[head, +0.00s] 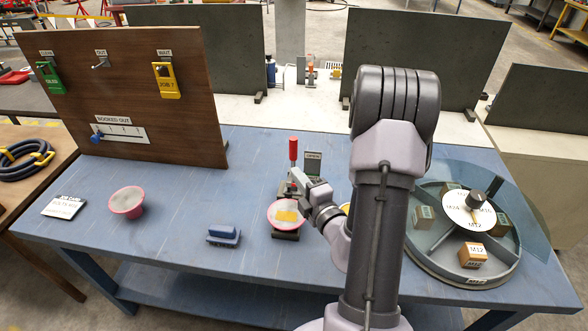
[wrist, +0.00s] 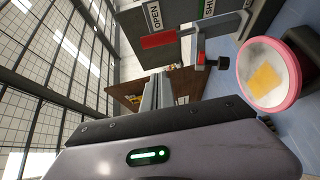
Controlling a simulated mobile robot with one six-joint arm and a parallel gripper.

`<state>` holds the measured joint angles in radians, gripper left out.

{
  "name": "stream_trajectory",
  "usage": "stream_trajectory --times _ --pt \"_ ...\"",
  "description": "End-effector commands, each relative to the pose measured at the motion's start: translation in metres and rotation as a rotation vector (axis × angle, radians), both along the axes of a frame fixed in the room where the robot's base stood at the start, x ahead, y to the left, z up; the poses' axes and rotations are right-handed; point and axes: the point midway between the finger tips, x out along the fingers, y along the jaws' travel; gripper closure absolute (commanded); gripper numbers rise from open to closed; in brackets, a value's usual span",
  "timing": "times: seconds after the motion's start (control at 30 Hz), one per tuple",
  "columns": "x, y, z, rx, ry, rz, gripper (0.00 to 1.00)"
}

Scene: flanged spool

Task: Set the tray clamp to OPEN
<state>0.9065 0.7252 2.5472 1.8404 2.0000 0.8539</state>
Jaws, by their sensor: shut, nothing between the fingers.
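The tray clamp shows in the head view as an upright red handle (head: 293,150) on a grey base, beside a small OPEN sign (head: 313,156). In the wrist view, which is turned sideways, the red handle (wrist: 159,40) lies close to the OPEN sign (wrist: 153,15), with a black-tipped clamp arm (wrist: 220,63) near the dish. A pink dish (head: 287,207) with a yellow patch sits on a dark block in front of the clamp; it also shows in the wrist view (wrist: 284,60). My gripper (wrist: 157,78) is shut and empty, close to the clamp and apart from the handle.
A wooden board (head: 130,95) with hanging tags stands at the left. A second pink bowl (head: 127,202), a blue block (head: 223,235) and a label card (head: 64,207) lie on the blue table. A round turntable (head: 430,255) with several boxes is at the right.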

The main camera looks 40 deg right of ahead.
Motion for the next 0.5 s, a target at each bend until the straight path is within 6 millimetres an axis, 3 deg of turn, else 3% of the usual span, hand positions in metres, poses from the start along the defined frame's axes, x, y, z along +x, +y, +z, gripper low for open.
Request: stream_trajectory --times 0.03,0.1,0.33,0.5 --pt "0.003 0.000 -0.009 -0.004 -0.004 0.000 1.00" --pt "0.007 -0.001 -0.009 0.002 -0.004 -0.006 1.00" --pt "0.057 -0.015 -0.002 0.005 -0.002 -0.004 1.00" --pt "0.068 -0.040 -0.004 0.006 -0.002 -0.008 1.00"
